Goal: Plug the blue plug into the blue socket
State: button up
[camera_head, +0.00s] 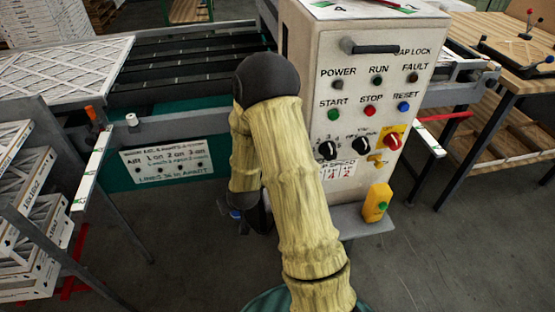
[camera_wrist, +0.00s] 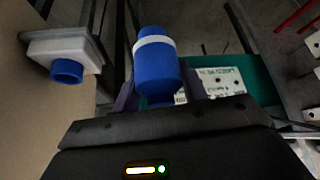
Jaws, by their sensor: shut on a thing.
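The blue plug (camera_wrist: 156,72), a thick cylinder with a white band, stands between the two fingers of my gripper (camera_wrist: 157,95) in the wrist view. My gripper is shut on it. The blue socket (camera_wrist: 67,71) is a short round collar on a white block (camera_wrist: 70,50), fixed to a beige panel at the left of the wrist view. The plug is apart from the socket, to its right in that view. In the head view my arm hides most of my gripper (camera_head: 245,222); a small bit of blue (camera_head: 235,214) shows there. The socket is hidden in the head view.
A beige control cabinet (camera_head: 365,60) with buttons and knobs stands behind my arm. A conveyor (camera_head: 190,70) and a rack of filters (camera_head: 30,215) are at the left. Grey floor lies in front.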

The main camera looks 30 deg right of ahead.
jog(key=w+d+r+m+h+p, duration=0.1)
jog(key=d+r+m+p, duration=0.3)
jog(key=d, duration=0.4)
jog(key=w+d+r+m+g+h+p, duration=0.1)
jog(key=d+r+m+h+p, duration=0.2)
jog(key=d, duration=0.5)
jog(key=shift+w+r+m+p, duration=0.4)
jog(key=shift+r+p, duration=0.15)
jog(key=shift+r, duration=0.2)
jog(key=shift+r, duration=0.1)
notch_tip(320, 180, down, 6)
jog(key=b, duration=0.4)
jog(key=shift+w+b, duration=0.1)
jog(key=shift+b, duration=0.2)
jog(key=shift+s, duration=0.2)
jog(key=shift+w+a, duration=0.1)
jog(key=shift+w, duration=0.05)
dwell(0.4)
jog(key=shift+f+b, duration=1.45)
jog(key=shift+f, duration=0.45)
